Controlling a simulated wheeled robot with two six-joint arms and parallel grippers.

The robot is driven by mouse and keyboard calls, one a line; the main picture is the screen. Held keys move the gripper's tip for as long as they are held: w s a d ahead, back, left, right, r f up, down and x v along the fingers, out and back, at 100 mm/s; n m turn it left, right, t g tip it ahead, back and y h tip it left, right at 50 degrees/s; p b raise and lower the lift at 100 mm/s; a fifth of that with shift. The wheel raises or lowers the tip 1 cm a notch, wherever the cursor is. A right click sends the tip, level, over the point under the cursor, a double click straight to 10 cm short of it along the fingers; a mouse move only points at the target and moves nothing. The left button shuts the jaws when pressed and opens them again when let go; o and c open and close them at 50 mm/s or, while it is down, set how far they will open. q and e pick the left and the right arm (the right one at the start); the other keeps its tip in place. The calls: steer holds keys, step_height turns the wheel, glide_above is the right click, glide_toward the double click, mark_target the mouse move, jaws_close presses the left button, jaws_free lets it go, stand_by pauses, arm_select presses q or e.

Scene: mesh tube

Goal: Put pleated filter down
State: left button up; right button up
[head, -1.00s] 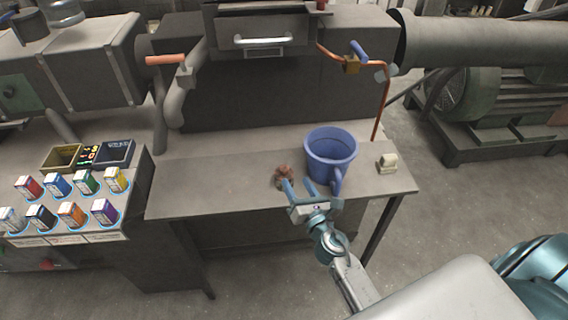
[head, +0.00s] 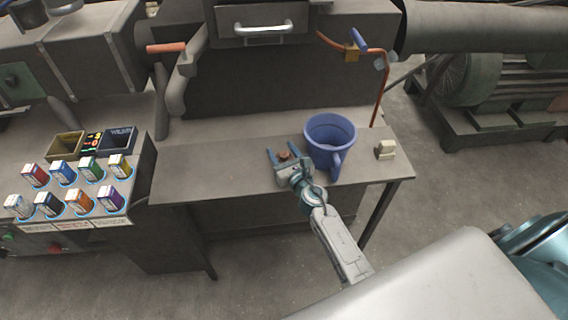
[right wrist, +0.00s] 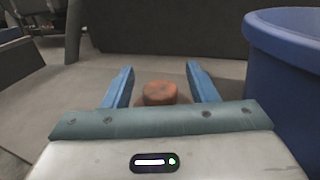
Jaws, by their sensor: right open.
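A small reddish-brown, rounded piece (head: 284,155), which seems to be the pleated filter, sits on the grey table (head: 215,165). My right gripper (head: 288,154) is open, with one blue finger on each side of it. In the right wrist view the piece (right wrist: 160,92) is between the spread fingers (right wrist: 160,70), with a gap visible on both sides. Its lower part is hidden by the gripper body. My left gripper is not in view.
A blue mug or bucket (head: 331,138) stands close to the right of the gripper, its handle toward me. A small cream block (head: 385,150) is near the table's right edge. Several coloured boxes stand on the panel at left. The table's left part is clear.

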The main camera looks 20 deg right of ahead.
steer(key=shift+w+f, duration=0.1)
steer(key=shift+w, duration=0.55)
steer(key=shift+s, duration=0.1)
steer(key=c, duration=1.1)
steer(key=shift+c, duration=0.2)
